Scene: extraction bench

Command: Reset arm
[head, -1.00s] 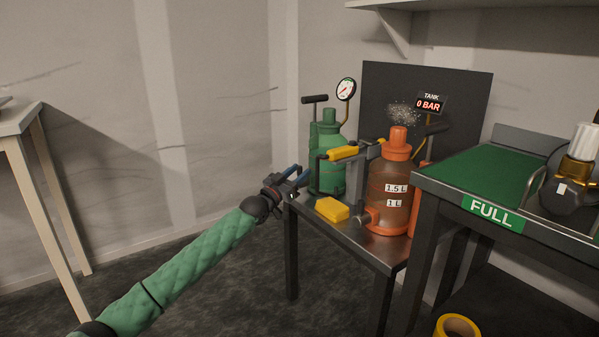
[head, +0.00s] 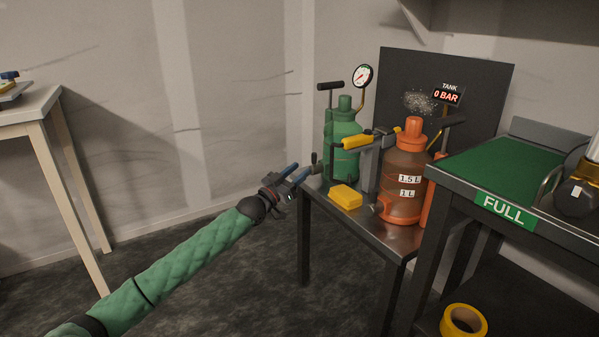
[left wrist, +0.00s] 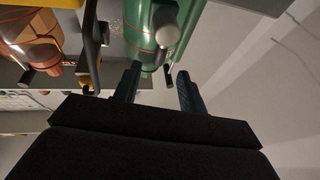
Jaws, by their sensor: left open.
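My left arm comes in from the lower left of the head view, and its gripper (head: 291,174) is beside the left edge of the metal bench. Its two blue fingers stand apart in the left wrist view (left wrist: 157,85), with nothing held between them. The green tank (head: 342,152) stands on the bench just beyond the gripper, and it also fills the top middle of the left wrist view (left wrist: 145,30). Whether the fingertips touch a fitting on it, I cannot tell. My right gripper is in neither view.
The orange tank (head: 403,180) and a yellow block (head: 345,196) are on the bench. A display (head: 447,94) reads 0 BAR. A green-topped stand (head: 502,160) marked FULL is at the right, with yellow tape (head: 463,320) below. A pale table (head: 33,110) is at the left. Open floor lies between.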

